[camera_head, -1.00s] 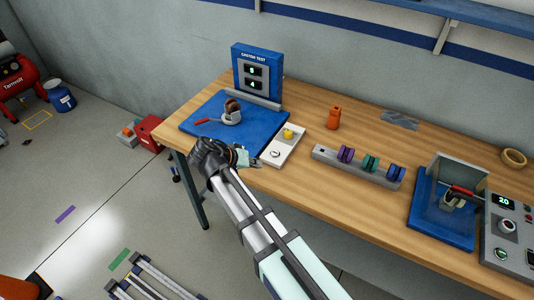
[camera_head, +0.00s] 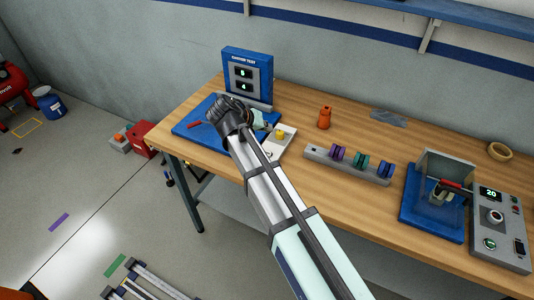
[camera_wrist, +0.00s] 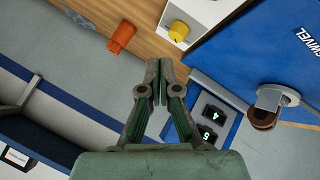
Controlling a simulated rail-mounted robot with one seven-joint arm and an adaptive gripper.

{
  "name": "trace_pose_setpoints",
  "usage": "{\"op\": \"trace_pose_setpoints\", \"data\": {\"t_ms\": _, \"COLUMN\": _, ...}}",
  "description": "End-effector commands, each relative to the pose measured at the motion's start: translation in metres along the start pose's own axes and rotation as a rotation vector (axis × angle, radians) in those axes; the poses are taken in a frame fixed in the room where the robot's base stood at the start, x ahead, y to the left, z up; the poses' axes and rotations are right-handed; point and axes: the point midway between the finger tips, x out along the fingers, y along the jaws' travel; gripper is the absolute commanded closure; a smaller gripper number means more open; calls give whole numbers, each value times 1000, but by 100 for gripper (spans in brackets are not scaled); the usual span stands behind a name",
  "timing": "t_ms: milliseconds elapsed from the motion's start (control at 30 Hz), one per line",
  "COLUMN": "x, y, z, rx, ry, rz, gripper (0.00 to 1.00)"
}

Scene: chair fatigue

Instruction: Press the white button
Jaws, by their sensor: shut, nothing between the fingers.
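A white control box (camera_head: 285,143) with a yellow knob (camera_head: 280,134) lies on the table beside the blue caster-test plate. A small round white button (camera_head: 267,155) shows at its near end, close to my arm. In the wrist view, the yellow knob (camera_wrist: 179,30) and part of the box are at the top; I cannot make out the white button there. My gripper (camera_wrist: 158,65) is shut and empty, apart from the box. In the head view it is over the blue plate, left of the box, mostly hidden by my wrist.
A blue test stand (camera_head: 247,75) with displays rises behind the blue plate (camera_head: 188,127). A caster (camera_wrist: 268,108) stands on that plate. An orange bottle-like object (camera_head: 325,117), a grey rack (camera_head: 347,166) of coloured wheels and a second test station (camera_head: 440,210) stand to the right.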

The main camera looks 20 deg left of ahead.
Motion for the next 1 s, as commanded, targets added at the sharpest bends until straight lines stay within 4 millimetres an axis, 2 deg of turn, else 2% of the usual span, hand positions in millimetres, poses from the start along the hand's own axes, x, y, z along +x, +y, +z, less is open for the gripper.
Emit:
{"op": "trace_pose_setpoints", "data": {"t_ms": 267, "x": 10, "y": -7, "z": 8, "rx": 0, "ry": 0, "rz": 0, "gripper": 100}}
{"op": "trace_pose_setpoints", "data": {"t_ms": 800, "x": 55, "y": -40, "z": 40, "rx": 0, "ry": 0, "rz": 0, "gripper": 100}}
{"op": "trace_pose_setpoints", "data": {"t_ms": 1000, "x": 61, "y": -45, "z": 45, "rx": 0, "ry": 0, "rz": 0, "gripper": 100}}
